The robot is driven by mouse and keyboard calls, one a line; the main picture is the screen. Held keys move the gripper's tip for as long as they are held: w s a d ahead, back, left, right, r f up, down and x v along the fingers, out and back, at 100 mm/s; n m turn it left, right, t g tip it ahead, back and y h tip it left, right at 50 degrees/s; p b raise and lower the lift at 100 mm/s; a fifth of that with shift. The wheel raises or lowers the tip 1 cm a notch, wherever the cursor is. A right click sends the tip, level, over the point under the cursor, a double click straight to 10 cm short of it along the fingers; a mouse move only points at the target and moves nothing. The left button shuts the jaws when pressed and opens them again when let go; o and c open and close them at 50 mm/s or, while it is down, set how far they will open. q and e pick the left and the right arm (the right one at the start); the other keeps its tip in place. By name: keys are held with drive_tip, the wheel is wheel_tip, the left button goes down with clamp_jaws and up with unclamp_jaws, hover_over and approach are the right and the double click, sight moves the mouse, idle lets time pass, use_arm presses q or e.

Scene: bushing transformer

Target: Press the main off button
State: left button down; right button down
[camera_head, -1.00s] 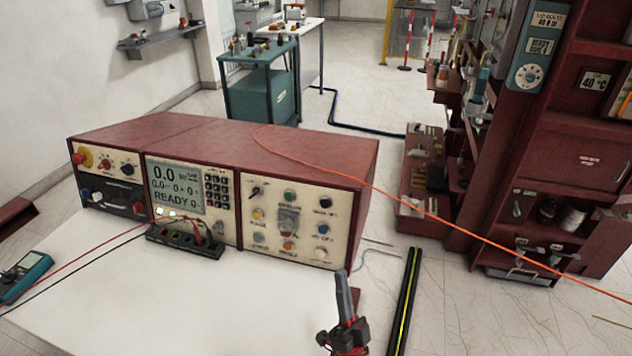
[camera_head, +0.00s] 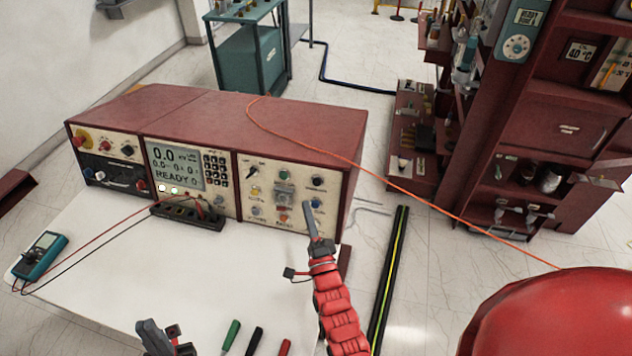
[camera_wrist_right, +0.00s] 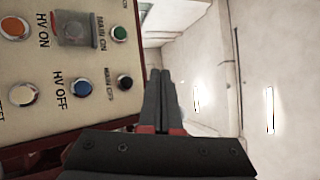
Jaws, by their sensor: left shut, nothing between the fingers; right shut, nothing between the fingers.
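The main off button is a black round button at the top right of the cream control panel (camera_head: 268,187) on the red cabinet's front. It shows in the head view (camera_head: 317,182) and, beside a "MAIN OFF" label, in the wrist view (camera_wrist_right: 124,82). My right gripper (camera_head: 308,207) is shut and empty, its tips in front of the panel's right side, near the blue button. In the wrist view its fingertips (camera_wrist_right: 160,74) appear just right of the black button, with a visible gap. My left gripper (camera_head: 149,327) is shut and empty at the bottom edge, over the white table.
The green main on button (camera_wrist_right: 120,33) and blue HV off button (camera_wrist_right: 82,88) are close neighbours. An orange cable (camera_head: 420,203) crosses from the cabinet top to the right. A multimeter (camera_head: 40,256) and several coloured handles lie on the white table (camera_head: 120,270).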

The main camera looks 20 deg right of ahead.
sight(317, 181)
drive_tip(key=shift+w+d+f+b, duration=0.35)
drive_tip(key=shift+w+d, duration=0.45)
drive_tip(key=shift+w, duration=0.35)
drive_tip(key=shift+w+d+f+b, duration=0.4)
drive_tip(key=shift+w+d, duration=0.35)
drive_tip(key=shift+w, duration=0.4)
drive_tip(key=shift+w+d+f+b, duration=0.2)
drive_tip(key=shift+w+d+b, duration=0.25)
drive_tip(key=shift+w+d, duration=0.55)
drive_tip(key=shift+w+a, duration=0.15)
drive_tip(key=shift+a, duration=0.05)
drive_tip(key=shift+w+f, duration=0.1)
drive_tip(key=shift+w+d+b, duration=0.25)
drive_tip(key=shift+b, duration=0.15)
